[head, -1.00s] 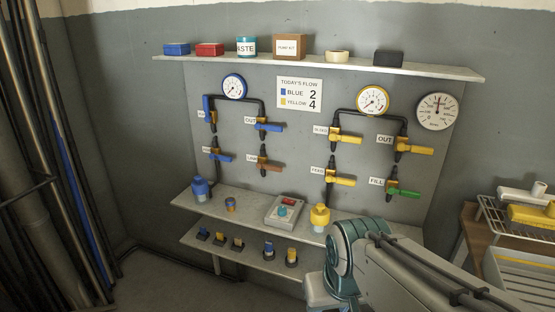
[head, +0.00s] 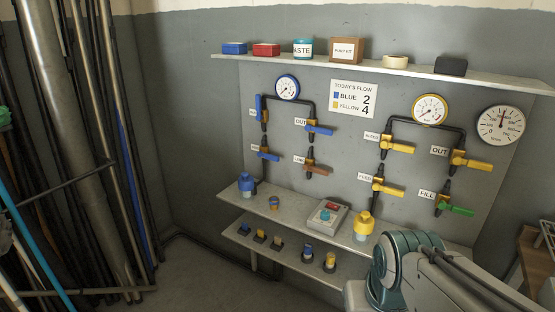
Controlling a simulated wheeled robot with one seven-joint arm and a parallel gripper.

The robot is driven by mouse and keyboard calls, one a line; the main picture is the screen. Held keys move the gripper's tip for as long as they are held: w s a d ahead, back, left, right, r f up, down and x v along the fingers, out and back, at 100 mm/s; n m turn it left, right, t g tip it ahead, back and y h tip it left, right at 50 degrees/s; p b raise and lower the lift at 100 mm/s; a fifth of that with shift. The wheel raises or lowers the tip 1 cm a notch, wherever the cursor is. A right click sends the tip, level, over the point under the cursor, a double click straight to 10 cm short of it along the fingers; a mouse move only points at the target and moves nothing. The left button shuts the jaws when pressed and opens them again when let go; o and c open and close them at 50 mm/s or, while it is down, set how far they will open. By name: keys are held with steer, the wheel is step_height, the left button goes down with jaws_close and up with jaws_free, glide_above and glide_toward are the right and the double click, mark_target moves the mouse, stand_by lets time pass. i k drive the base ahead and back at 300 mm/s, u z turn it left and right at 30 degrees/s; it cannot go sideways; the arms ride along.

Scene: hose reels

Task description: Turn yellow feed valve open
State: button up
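The yellow feed valve (head: 389,187) is on the wall panel, at the lower left of the yellow pipe loop, beside a small label that appears to read FEED (head: 365,178). Its yellow lever points right, across the vertical pipe. The yellow bleed valve (head: 397,146) sits above it, its lever also pointing right. The yellow OUT valve (head: 470,161) and the green-handled FILL valve (head: 455,208) are to the right. The yellow-rimmed gauge (head: 430,109) is above the loop. My arm enters at the bottom right, below the valves; my gripper is not visible.
A shelf with a yellow bottle (head: 364,227), a grey box with buttons (head: 327,216) and a blue bottle (head: 246,184) juts out below the valves. The blue pipe loop with its gauge (head: 287,87) is left. Pipes (head: 80,120) stand at far left; a table edge (head: 535,250) shows right.

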mark_target(376, 186)
steer(key=z, duration=0.1)
steer(key=k, duration=0.35)
steer(key=u, duration=0.55)
steer(key=i, duration=0.75)
steer(key=z, duration=0.6)
steer(key=i, duration=0.55)
steer(key=z, duration=0.4)
